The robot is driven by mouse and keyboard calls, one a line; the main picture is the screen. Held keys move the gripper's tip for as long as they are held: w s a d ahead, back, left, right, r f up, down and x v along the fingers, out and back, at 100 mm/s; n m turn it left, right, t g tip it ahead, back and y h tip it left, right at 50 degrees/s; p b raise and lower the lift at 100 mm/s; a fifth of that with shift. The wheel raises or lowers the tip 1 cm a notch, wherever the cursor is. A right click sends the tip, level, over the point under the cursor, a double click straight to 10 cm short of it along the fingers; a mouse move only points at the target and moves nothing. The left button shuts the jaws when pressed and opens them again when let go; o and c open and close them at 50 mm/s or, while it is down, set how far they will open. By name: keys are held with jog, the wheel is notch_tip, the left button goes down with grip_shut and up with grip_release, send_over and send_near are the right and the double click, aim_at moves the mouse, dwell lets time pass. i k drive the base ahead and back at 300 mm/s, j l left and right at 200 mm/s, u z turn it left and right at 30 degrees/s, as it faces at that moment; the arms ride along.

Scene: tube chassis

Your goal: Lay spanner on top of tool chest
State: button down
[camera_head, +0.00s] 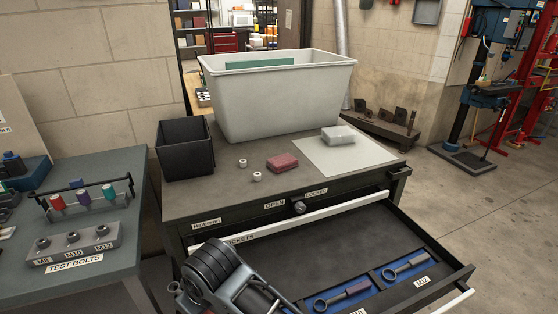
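The tool chest (225,196) has a dark flat top, and its drawer (352,232) is pulled open. Two spanners lie in blue inserts in the drawer. One spanner (404,267) is at the right by an M12 label. The other spanner (342,295) is nearer and further left, by a partly cut-off label. My arm covers the drawer's left part, so anything there is hidden. My gripper (262,294) is low in the picture over the drawer's left side, left of both visible spanners. Its fingertips are not clear, so I cannot tell whether it is open or holds anything.
On the chest top stand a large grey bin (275,103), a black box (185,150), a red block (282,162), two small pale nuts and a grey block (338,135) on a white sheet (350,155). The front of the top has bare room. A bench (95,275) with test bolts stands left.

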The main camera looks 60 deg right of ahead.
aim_at(341, 163)
jog(key=k+l, duration=0.15)
jog(key=l, duration=0.25)
jog(key=k+l, duration=0.2)
jog(key=l, duration=0.2)
jog(key=k+l, duration=0.15)
jog(key=l, duration=0.25)
jog(key=k+l, duration=0.2)
jog(key=l, duration=0.2)
jog(key=k+l, duration=0.15)
jog(key=l, duration=0.2)
